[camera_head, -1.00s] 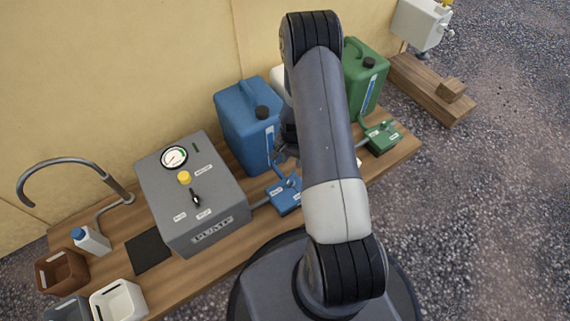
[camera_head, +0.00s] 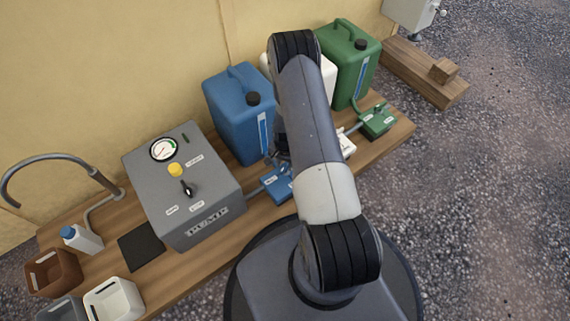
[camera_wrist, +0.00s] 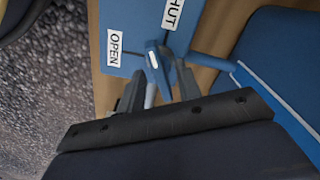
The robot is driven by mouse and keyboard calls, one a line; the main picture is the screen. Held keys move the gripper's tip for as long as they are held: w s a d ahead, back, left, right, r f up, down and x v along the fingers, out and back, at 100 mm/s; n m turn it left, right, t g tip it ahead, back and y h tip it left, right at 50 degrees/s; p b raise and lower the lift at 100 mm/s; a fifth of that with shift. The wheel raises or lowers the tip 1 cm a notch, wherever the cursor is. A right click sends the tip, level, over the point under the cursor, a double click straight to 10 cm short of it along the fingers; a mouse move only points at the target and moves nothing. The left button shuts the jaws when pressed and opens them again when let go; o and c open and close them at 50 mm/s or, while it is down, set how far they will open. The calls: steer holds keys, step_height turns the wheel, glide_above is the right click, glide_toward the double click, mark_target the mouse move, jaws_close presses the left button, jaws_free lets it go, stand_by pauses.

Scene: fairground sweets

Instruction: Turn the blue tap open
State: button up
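The blue tap block (camera_head: 276,187) sits on the wooden bench in front of the blue jerrycan (camera_head: 240,118), partly hidden by my arm in the head view. In the wrist view the blue tap plate (camera_wrist: 130,20) carries an OPEN label (camera_wrist: 114,48) at left and a SHUT label (camera_wrist: 173,13) at upper right. The blue tap lever (camera_wrist: 155,58) shows between these labels. My gripper (camera_wrist: 158,84) has its fingers apart, with the lever's end close between or just beyond the fingertips. Contact cannot be told. In the head view my gripper is mostly hidden behind my arm.
A grey pump box (camera_head: 185,185) with gauge and black switch stands left of the blue tap. A white jerrycan (camera_head: 329,78) and a green jerrycan (camera_head: 345,65) with a green tap (camera_head: 378,120) stand to the right. Small containers and a curved spout are at left.

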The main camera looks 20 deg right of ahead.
jaws_close()
stand_by(0.3)
steer(key=shift+n, duration=0.4)
steer(key=n+b, duration=0.2)
steer(key=n, duration=0.2)
steer(key=shift+f+n+b, duration=0.1)
steer(key=shift+n+b, duration=0.2)
steer(key=shift+n, duration=0.1)
steer(key=n+b, duration=0.1)
steer(key=n, duration=0.5)
steer(key=shift+w+b, duration=0.1)
steer(key=shift+b, duration=0.3)
steer(key=shift+n, duration=0.3)
jaws_free()
